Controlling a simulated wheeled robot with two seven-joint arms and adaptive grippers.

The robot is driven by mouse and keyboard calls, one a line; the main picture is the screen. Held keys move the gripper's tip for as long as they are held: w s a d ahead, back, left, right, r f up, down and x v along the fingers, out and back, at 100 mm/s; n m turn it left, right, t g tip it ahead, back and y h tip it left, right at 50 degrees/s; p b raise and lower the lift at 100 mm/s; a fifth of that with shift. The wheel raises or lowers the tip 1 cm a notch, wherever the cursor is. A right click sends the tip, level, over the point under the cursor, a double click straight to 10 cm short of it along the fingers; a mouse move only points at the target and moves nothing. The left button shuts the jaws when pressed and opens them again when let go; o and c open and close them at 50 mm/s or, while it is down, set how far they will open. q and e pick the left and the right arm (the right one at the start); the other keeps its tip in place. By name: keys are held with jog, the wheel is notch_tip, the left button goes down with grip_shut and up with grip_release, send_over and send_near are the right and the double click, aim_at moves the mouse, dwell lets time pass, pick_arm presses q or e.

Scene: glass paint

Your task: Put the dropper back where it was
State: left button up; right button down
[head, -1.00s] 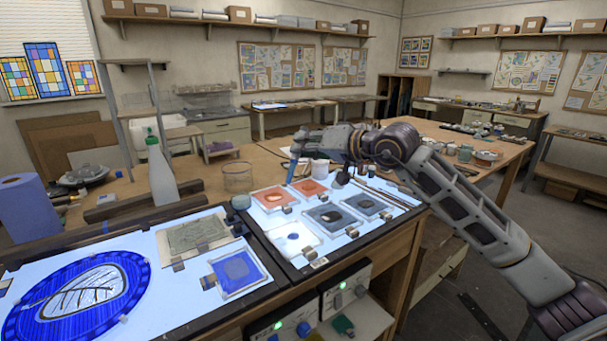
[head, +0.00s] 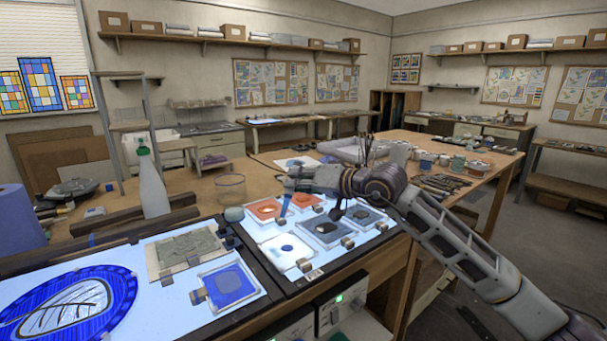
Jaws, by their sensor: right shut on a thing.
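My right gripper (head: 290,187) reaches in from the right over the back of the lit sample panel (head: 300,268). It is shut on a slim blue thing (head: 284,204), which I take to be the dropper. This hangs down, slightly tilted, with its lower end in front of the gap between two orange sample tiles (head: 264,210). Whether its tip touches anything is unclear. The fingertips are small and partly hidden. The dropper's resting place cannot be made out. My left gripper is not in view.
Grey tiles (head: 325,230) and a white tile with a blue blot (head: 288,250) lie on the panel. A small grey-green jar (head: 233,214) and a glass beaker (head: 230,187) stand behind it. A spray bottle (head: 152,188) stands left. Brushes (head: 367,150) stick up behind my wrist.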

jog(key=shift+r, duration=0.2)
notch_tip(320, 180, up, 9)
jog(key=p, duration=0.9)
jog(key=shift+f, duration=0.15)
jog(key=shift+r+p, duration=0.5)
jog(key=shift+p, duration=0.05)
